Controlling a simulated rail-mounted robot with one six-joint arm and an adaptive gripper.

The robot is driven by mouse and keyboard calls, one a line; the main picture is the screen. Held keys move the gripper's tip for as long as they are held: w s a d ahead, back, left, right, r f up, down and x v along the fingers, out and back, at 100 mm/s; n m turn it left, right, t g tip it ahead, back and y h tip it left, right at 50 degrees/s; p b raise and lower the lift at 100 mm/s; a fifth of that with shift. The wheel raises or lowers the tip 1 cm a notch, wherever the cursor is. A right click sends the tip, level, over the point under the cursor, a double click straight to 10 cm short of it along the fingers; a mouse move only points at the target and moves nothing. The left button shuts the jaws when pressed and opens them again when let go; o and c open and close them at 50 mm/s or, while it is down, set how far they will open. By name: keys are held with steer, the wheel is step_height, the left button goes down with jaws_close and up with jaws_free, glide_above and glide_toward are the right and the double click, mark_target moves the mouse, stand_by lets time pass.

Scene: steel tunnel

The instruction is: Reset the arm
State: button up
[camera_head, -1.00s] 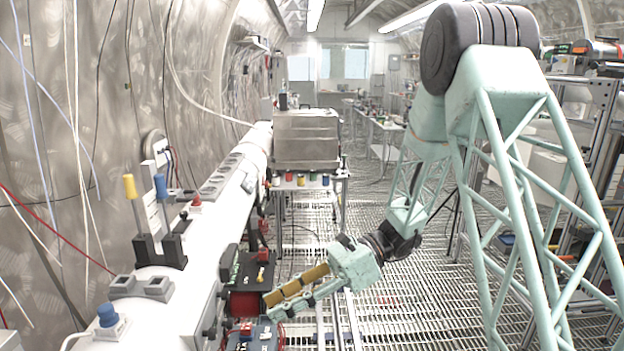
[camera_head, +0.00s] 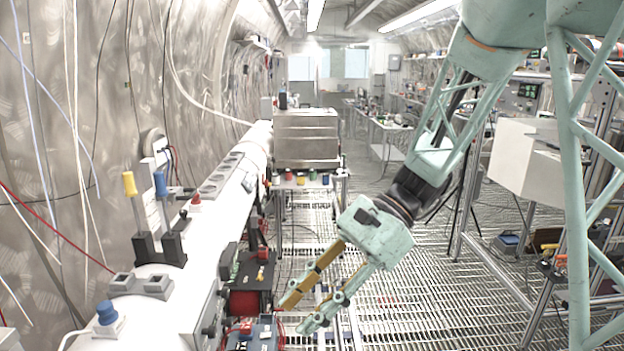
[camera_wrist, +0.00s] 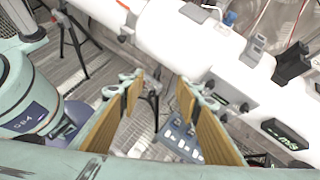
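My gripper (camera_head: 298,312) is in the lower middle of the head view, pointing down and to the left. Its two fingers are spread apart with nothing between them. In the wrist view the gripper (camera_wrist: 160,95) also shows two separate fingers with tan pads and an empty gap. It is right of the white bench-like tube (camera_head: 215,235), above the grated floor, apart from the equipment beside it as far as I can tell.
A red and black device (camera_head: 243,300) and a blue-grey box (camera_head: 256,335) sit left of my gripper. A metal case (camera_head: 306,138) stands farther back. The central grated floor (camera_head: 420,270) is clear.

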steer(key=s+d+r+n+t+h+b, duration=0.1)
steer(key=s+d+r+n+t+h, duration=0.3)
steer(key=s+d, duration=0.7)
steer(key=s+d+r+n+t+h+b, duration=0.1)
steer(key=s+d+r+n+t+h, duration=0.3)
steer(key=s+d+n, duration=0.3)
steer(key=shift+s+d+r+t+h, duration=0.3)
steer(key=shift+s+d+r+h, duration=0.35)
steer(key=shift+s+d, duration=1.6)
steer(key=shift+w, duration=0.15)
stand_by(1.2)
